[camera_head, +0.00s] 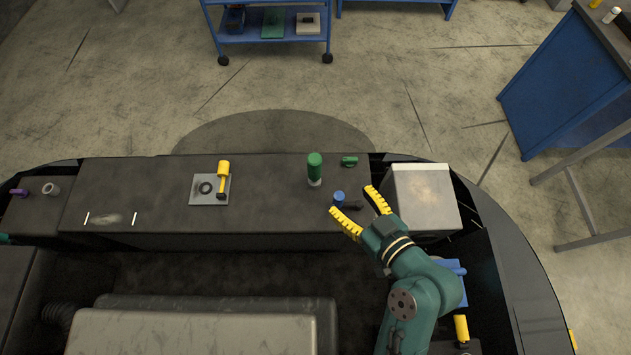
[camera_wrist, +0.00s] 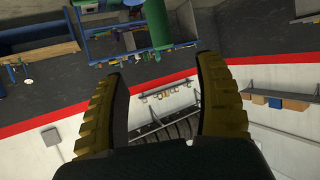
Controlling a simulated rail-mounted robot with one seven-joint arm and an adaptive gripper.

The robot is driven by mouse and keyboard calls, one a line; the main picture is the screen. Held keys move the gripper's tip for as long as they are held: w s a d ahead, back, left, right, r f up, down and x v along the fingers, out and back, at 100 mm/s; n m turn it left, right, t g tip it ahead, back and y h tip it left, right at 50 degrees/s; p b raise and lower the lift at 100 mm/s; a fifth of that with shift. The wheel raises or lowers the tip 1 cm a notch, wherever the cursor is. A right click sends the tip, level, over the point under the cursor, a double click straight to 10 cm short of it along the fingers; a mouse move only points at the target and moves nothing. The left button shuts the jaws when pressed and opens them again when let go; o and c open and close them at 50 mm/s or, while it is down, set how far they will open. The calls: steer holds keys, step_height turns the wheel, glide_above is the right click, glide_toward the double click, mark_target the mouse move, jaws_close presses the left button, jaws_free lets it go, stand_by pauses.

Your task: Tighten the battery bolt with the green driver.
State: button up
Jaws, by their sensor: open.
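A green-handled driver (camera_head: 315,165) stands upright on the dark ledge in the head view, ahead and to the left of my gripper (camera_head: 350,199). My gripper has two yellow fingers spread apart and holds nothing. A short blue-topped piece (camera_head: 338,198) stands close to the left fingertip; I cannot tell whether they touch. In the wrist view my gripper (camera_wrist: 157,65) is also open, and a green upright cylinder (camera_wrist: 156,22), which looks like the driver, shows beyond the fingers at the top. I cannot make out the battery bolt for certain.
A grey box (camera_head: 424,198) stands right of my gripper. A small green piece (camera_head: 349,161) lies near the driver. The ledge between that plate and the driver is clear.

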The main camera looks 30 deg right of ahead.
mark_target(318, 170)
steer(key=b+x, duration=0.1)
steer(key=x, duration=1)
steer(key=f+b+x, duration=0.1)
steer(key=x, duration=0.4)
steer(key=shift+w+a+f+b, duration=0.1)
steer(key=shift+a+f+b, duration=0.1)
steer(key=shift+b, duration=0.15)
steer(key=shift+d, duration=0.1)
jaws_close()
